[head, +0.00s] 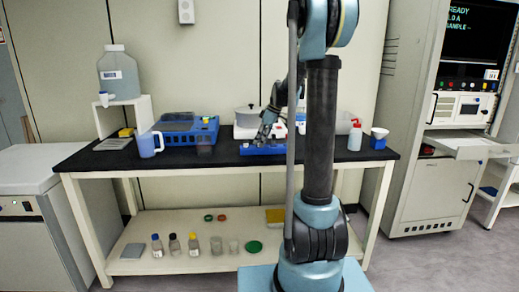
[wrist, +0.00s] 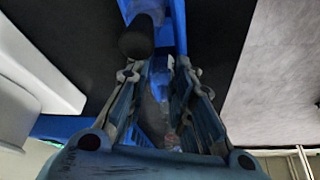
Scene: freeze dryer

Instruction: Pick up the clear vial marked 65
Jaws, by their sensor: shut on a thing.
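My gripper (head: 262,138) is over the black bench top, low at a small blue rack (head: 262,150). In the wrist view, my gripper's two fingers (wrist: 160,82) reach forward and are closed on a small, pale, clear thing between them, which looks like the vial (wrist: 160,90). Its marking cannot be read, and the fingers hide much of it. The blue rack (wrist: 179,22) also shows past the fingertips in the wrist view. I cannot tell whether the vial still touches the rack.
A dark round-ended object (wrist: 137,38) is close beyond the left finger.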

